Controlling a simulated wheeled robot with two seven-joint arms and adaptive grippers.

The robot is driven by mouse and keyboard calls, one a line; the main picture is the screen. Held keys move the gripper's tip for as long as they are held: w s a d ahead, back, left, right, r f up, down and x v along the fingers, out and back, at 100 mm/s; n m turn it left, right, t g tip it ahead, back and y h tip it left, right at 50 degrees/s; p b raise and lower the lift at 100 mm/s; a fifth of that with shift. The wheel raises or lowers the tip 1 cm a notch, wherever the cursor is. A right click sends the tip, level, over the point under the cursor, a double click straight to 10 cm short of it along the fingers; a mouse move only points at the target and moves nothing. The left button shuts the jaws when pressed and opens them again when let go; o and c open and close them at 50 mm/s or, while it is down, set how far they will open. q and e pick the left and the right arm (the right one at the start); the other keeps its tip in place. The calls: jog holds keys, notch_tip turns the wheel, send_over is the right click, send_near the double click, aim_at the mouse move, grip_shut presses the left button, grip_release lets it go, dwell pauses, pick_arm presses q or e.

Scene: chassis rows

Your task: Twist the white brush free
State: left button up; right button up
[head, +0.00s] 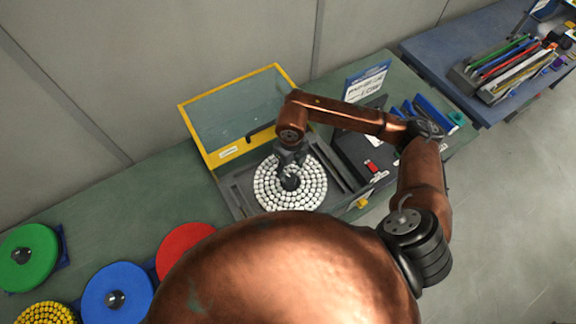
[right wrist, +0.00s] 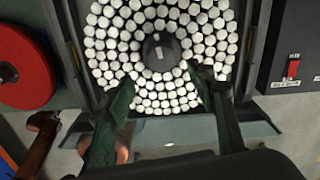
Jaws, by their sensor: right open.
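The white brush (head: 313,188) is a round disc of white tufts in rings around a dark hub. It lies in the grey bed of a yellow-framed machine (head: 222,180) whose clear lid stands raised. My right gripper (head: 289,170) is over the middle of the brush, pointing down. In the right wrist view, the white brush (right wrist: 111,45) fills the upper middle, with its dark hub (right wrist: 160,51) near the centre. The open fingers of my right gripper (right wrist: 160,84) are spread to either side below the hub. They hold nothing. My left gripper is not in view.
Green (head: 30,252), blue (head: 118,288), red (head: 184,246) and yellow (head: 46,313) discs lie at the left of the bench. A dark panel with a red switch (head: 371,167) is right of the machine. A sign (head: 366,80) stands behind it.

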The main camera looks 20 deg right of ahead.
aim_at(290, 177)
jog(key=shift+w+f, duration=0.3)
jog(key=shift+f, duration=0.25)
jog(key=shift+w+f, duration=0.15)
jog(key=shift+f, duration=0.45)
jog(key=f, duration=0.2)
jog(key=f+p, duration=0.1)
jog(key=f, duration=0.1)
jog(key=shift+s+d+f+p, duration=0.1)
jog(key=shift+s+f+p, duration=0.1)
jog(key=shift+f+p, duration=0.15)
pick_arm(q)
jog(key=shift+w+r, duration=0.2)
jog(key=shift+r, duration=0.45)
pick_arm(e)
jog(key=shift+f, duration=0.8)
jog(key=shift+c, duration=0.2)
grip_shut()
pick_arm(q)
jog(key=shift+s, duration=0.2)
